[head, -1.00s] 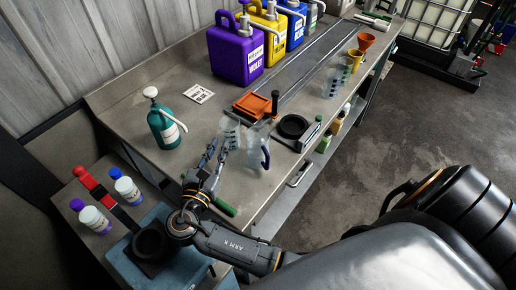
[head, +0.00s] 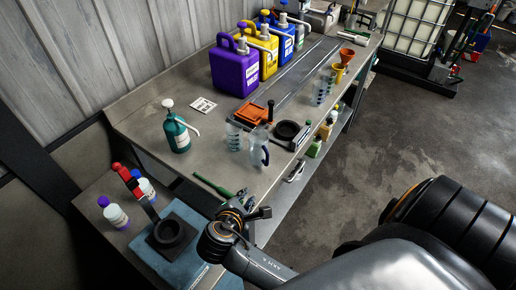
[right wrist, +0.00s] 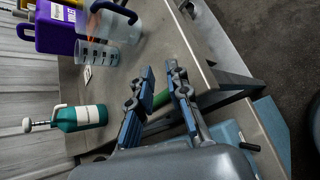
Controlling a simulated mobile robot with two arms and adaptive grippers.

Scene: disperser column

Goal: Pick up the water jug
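The water jug (head: 259,148) is a clear jug with a dark blue handle. It stands upright on the grey workbench (head: 150,118), next to a clear beaker (head: 235,136). The jug also shows at the top of the right wrist view (right wrist: 122,22), partly cut off. My right gripper (head: 262,212) is at the bench's near edge, apart from the jug and nearer to me. In the right wrist view its two fingers (right wrist: 160,72) are parted with nothing held between them. My left gripper is not in view.
A green-handled tool (head: 213,186) lies near the bench edge. A teal bottle (head: 177,131) stands left of the jug; an orange tray (head: 253,113) and black ring stand (head: 288,131) are close behind and right. Purple, yellow and blue canisters line the wall.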

